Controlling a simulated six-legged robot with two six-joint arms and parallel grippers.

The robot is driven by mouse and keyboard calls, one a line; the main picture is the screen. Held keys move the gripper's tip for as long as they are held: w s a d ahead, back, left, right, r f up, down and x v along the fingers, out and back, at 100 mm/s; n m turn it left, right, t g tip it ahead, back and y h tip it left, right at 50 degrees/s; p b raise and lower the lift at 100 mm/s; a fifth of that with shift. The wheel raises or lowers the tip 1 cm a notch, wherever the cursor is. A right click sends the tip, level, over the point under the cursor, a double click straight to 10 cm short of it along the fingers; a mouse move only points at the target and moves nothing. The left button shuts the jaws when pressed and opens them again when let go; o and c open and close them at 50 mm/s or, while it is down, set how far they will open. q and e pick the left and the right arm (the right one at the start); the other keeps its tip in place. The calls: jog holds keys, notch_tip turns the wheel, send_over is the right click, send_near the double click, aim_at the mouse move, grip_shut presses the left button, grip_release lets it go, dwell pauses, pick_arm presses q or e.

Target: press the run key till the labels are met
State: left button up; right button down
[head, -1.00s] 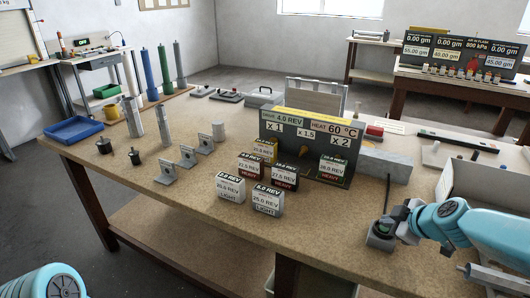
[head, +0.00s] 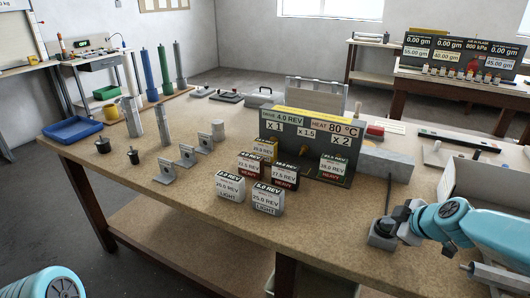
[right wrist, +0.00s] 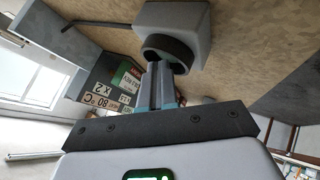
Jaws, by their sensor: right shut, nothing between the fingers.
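The run key is a dark round button (head: 384,227) on a small grey box (head: 381,242) at the table's right front; it also shows in the right wrist view (right wrist: 168,50). My right gripper (head: 393,228) is shut and empty, its fingertips at the key; whether the key is pressed down I cannot tell. The dark display board (head: 312,150) reads DRIVE 4.0 REV and HEAT 80 °C, with x 1, x 1.5 and x 2 below. Several label blocks stand at it, including white LIGHT ones (head: 229,187) and a HEAVY one (head: 333,170). My left gripper is out of view.
A grey block (head: 385,163) lies right of the board. Grey brackets (head: 185,155) and upright metal pieces stand at the left.

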aim_at(388, 232)
jog(key=shift+r, duration=0.35)
notch_tip(388, 232, up, 6)
jog(key=p, duration=0.3)
dwell(0.4)
jog(key=shift+s, duration=0.1)
dwell(0.5)
